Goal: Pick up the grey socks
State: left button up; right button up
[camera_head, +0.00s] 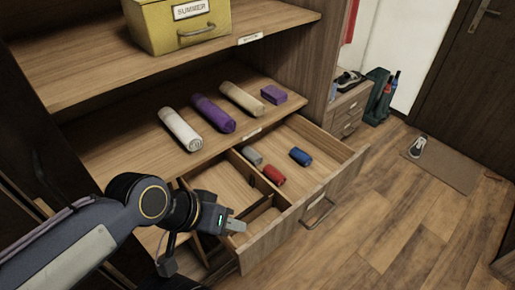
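The grey socks (252,156) are a small grey roll lying in the open drawer (322,204), in the right-hand compartment near its back left corner. A red roll (274,175) and a blue roll (300,157) lie to their right in the same compartment. My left gripper (238,226) hangs over the front left part of the drawer, nearer the camera than the grey socks and apart from them. Its light fingertips point right; their gap cannot be made out, and I see nothing held. My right gripper is not in view.
Wooden dividers (239,168) split the drawer. The shelf above bears white (180,129), purple (213,113) and beige (242,99) rolls and a purple folded item (273,94). A yellow box (180,24) stands higher. The floor at right is mostly clear.

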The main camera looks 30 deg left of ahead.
aim_at(249, 152)
jog(key=u, duration=0.6)
jog(key=l+u, duration=0.15)
jog(key=u, duration=0.35)
jog(key=i+l+u, duration=0.1)
jog(key=u, duration=0.35)
jog(key=l+u, duration=0.25)
jog(key=u, duration=0.25)
jog(key=l+u, duration=0.15)
jog(key=u, duration=0.35)
jog(key=k+l+u, duration=0.25)
jog(key=l, duration=0.15)
jog(key=k+l+u, duration=0.25)
jog(key=l, duration=0.15)
jog(key=k+l+u, duration=0.25)
jog(key=i+l, duration=0.15)
jog(key=l, duration=0.15)
jog(key=i+l, duration=0.15)
jog(key=l, duration=0.1)
